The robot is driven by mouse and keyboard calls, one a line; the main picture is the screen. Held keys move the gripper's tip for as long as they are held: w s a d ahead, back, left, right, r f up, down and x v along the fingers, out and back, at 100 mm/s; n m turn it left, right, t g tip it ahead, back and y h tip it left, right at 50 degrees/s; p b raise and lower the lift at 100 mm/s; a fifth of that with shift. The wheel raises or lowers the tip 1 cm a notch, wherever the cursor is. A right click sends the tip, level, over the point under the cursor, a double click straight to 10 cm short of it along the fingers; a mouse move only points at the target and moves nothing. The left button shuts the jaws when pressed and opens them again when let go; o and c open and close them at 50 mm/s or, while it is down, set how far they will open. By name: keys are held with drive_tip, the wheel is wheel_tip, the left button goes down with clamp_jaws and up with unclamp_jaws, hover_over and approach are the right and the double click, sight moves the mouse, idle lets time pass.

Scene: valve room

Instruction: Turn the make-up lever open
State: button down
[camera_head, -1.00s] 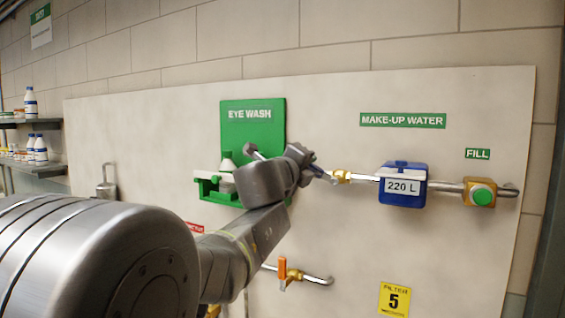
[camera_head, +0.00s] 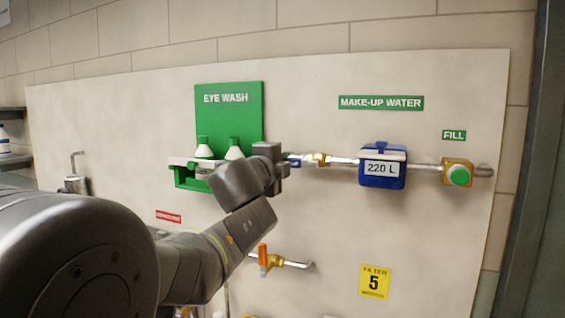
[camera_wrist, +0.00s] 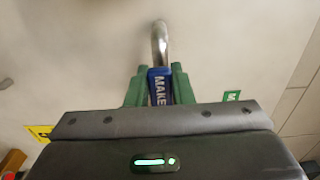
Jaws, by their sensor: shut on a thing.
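The make-up lever (camera_wrist: 159,90) is a blue handle with white lettering that starts "MAKE". In the wrist view it lies between the two green fingers of my gripper (camera_wrist: 160,76), which is shut on it. The rest of its lettering is hidden behind the gripper body. In the head view my gripper (camera_head: 280,162) is at the left end of the make-up water pipe, and only a bit of the blue lever (camera_head: 293,160) shows, left of the brass valve body (camera_head: 317,160). The fingers are mostly hidden there.
A blue 220 L meter (camera_head: 382,168) and a brass block with a green FILL button (camera_head: 458,175) sit farther right on the pipe. Eye-wash bottles (camera_head: 234,149) stand in a green holder just left of my gripper. An orange-handled valve (camera_head: 263,258) is below.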

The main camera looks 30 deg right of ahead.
drive_tip(key=shift+f, duration=0.1)
drive_tip(key=c, duration=1.3)
unclamp_jaws()
drive_tip(key=shift+o, duration=0.2)
drive_tip(key=p+v, duration=0.2)
drive_tip(key=v, duration=1.1)
drive_tip(key=shift+s+a, duration=0.2)
drive_tip(key=shift+a, duration=0.15)
drive_tip(key=shift+d, duration=0.1)
drive_tip(key=b+x, duration=0.2)
drive_tip(key=x, duration=1.1)
drive_tip(key=shift+w+d, duration=0.25)
drive_tip(key=shift+d, duration=0.05)
